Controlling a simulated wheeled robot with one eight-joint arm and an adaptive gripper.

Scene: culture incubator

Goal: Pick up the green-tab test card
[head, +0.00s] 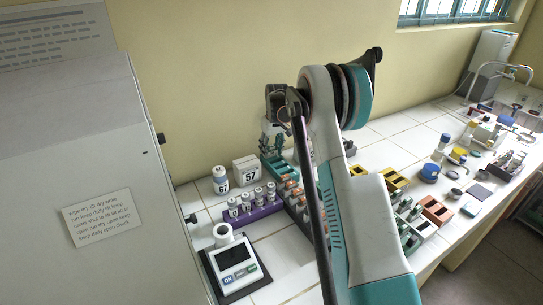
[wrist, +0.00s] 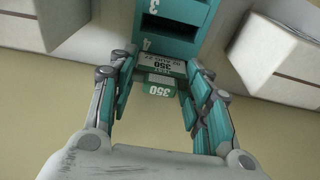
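In the wrist view a green tab marked 350 (wrist: 160,86) sticks out toward me from the lower end of a teal slotted rack (wrist: 176,47). A pale label, also marked 350, lies just beyond it beside slot number 4. My gripper (wrist: 160,66) has one finger on each side of the tab, with gaps between the fingers and the tab, so it is open. In the head view the teal rack (head: 283,172) stands near the wall, partly hidden by my arm. My gripper (head: 271,138) is there above it, and its fingers are hard to make out.
In the wrist view white blocks stand left (wrist: 48,22) and right (wrist: 276,50) of the rack. Yellow bins (head: 393,180) stand right.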

